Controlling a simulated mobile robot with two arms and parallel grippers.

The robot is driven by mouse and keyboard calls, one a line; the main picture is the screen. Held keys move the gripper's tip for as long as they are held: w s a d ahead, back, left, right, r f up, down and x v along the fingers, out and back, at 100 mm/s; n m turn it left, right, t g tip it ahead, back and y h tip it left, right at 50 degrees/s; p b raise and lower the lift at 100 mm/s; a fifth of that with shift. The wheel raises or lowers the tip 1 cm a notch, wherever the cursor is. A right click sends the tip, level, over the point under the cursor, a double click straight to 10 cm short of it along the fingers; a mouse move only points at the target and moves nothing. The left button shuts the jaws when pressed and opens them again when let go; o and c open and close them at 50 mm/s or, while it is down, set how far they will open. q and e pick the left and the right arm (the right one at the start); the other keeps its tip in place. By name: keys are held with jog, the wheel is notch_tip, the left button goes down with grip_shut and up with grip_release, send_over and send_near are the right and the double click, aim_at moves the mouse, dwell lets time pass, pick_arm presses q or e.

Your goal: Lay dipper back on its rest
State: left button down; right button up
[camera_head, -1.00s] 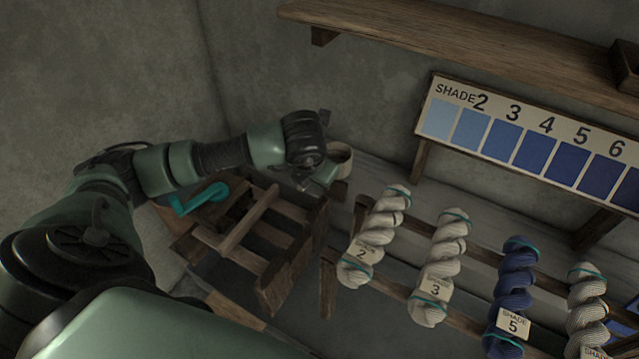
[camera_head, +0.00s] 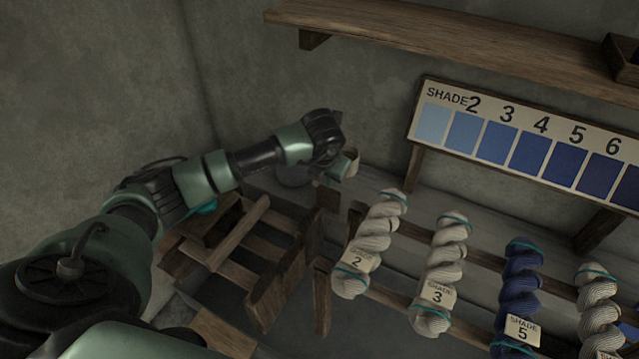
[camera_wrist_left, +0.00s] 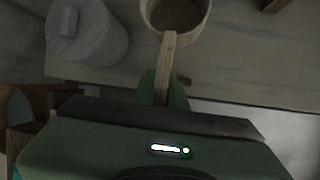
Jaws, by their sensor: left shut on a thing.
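The dipper (camera_wrist_left: 176,14) shows in the left wrist view as a round wooden cup with a straight wooden handle running back to my left gripper (camera_wrist_left: 165,85). My left gripper is shut on the handle. In the head view the dipper's cup (camera_head: 350,162) sticks out to the right of my left gripper (camera_head: 334,160), beside the wooden frame and above the bench. The rest for the dipper cannot be clearly made out. My right gripper is in neither view.
A grey lidded jar (camera_wrist_left: 88,32) stands on the bench left of the dipper; it also shows behind my gripper in the head view (camera_head: 293,175). A slatted wooden frame (camera_head: 250,245) stands below my arm. Several yarn skeins (camera_head: 440,270) hang at right, under a shade board (camera_head: 520,145).

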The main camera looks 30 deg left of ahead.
pick_arm(q)
jog(key=w+f+b, duration=0.6)
jog(key=shift+w+a, duration=0.2)
jog(key=shift+f+b, duration=0.45)
jog(key=shift+f, duration=0.05)
jog(key=c, duration=1.4)
grip_release()
jog(key=shift+o, duration=0.2)
jog(key=shift+s, duration=0.1)
jog(key=p+v, duration=0.6)
jog(key=v, duration=0.1)
jog(key=shift+r, duration=0.35)
jog(key=shift+s, duration=0.15)
